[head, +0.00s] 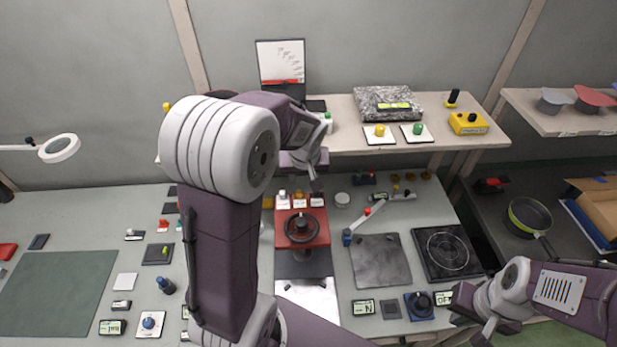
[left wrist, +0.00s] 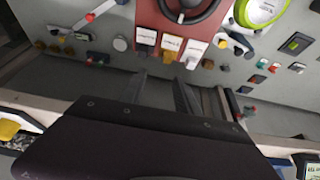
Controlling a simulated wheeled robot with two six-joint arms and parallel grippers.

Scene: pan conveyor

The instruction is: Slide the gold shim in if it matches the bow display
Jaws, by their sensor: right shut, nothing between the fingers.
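I cannot pick out the gold shim with certainty. Three small labelled blocks stand behind the red hand-wheel device (head: 301,240), and the middle block (head: 299,200) looks orange-gold. They also show in the left wrist view, the middle one (left wrist: 171,45) between the others. A lit green display (head: 394,106) sits on the speckled slab (head: 372,94) on the back shelf; its reading is too small to read. My left gripper (head: 314,180) is open and empty above the bench, behind the labelled blocks. My right gripper (head: 476,328) is shut and empty at the front right.
A jointed arm with red and blue ends (head: 365,217), a grey mat (head: 380,272) and a black hotplate (head: 447,253) lie right of the red device. A yellow box (head: 468,123) stands on the back shelf. The green mat (head: 50,293) at left is clear.

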